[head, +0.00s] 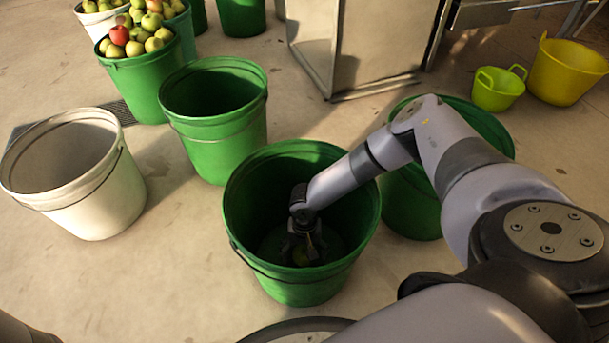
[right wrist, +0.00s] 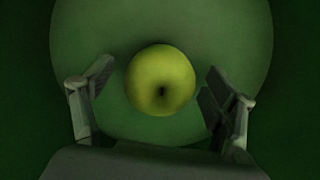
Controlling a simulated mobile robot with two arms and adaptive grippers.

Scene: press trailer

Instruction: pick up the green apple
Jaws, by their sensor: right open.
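A green apple (right wrist: 161,80) lies on the bottom of a green bucket (head: 238,215), stem hollow facing the camera. In the head view only a small part of the apple (head: 301,256) shows past the fingers. My right arm reaches down into this bucket, and my right gripper (head: 301,248) is low inside it. In the right wrist view the right gripper (right wrist: 155,105) is open, one finger on each side of the apple, with a gap on both sides. The apple sits slightly beyond the fingers' middle. My left gripper is not in view.
The bucket's wall surrounds my right gripper. An empty green bucket (head: 185,130) stands behind, a white one (head: 105,205) at left, and another green one (head: 405,205) at right. A bucket of apples (head: 140,85) is at back left.

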